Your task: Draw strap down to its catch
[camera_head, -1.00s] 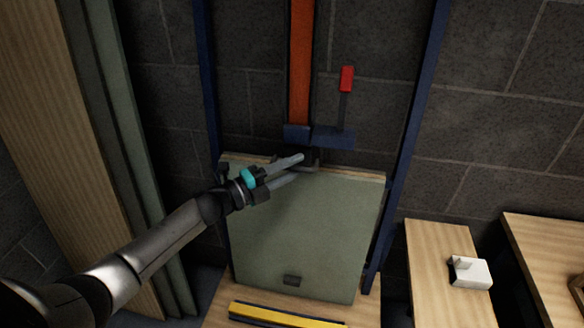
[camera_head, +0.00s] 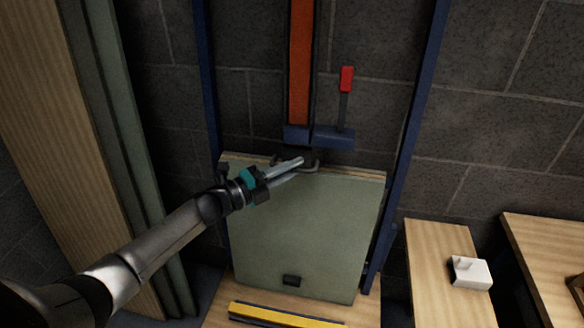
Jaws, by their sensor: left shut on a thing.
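The orange strap (camera_head: 300,65) hangs down the wall at the top middle and runs into a dark blue block (camera_head: 297,133). A dark grey end piece (camera_head: 313,165) sits just below that block, at the top edge of the green panel (camera_head: 310,230). My left gripper (camera_head: 301,164) reaches in from the left and is shut on this end piece, partly hiding it. My right gripper is out of view.
A red-handled lever (camera_head: 346,80) stands right of the strap. Blue posts (camera_head: 404,150) flank the panel. A yellow bar (camera_head: 285,316) lies in front of its foot. Tall panels (camera_head: 120,150) lean at left. A white block (camera_head: 470,272) rests on a wooden surface at right.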

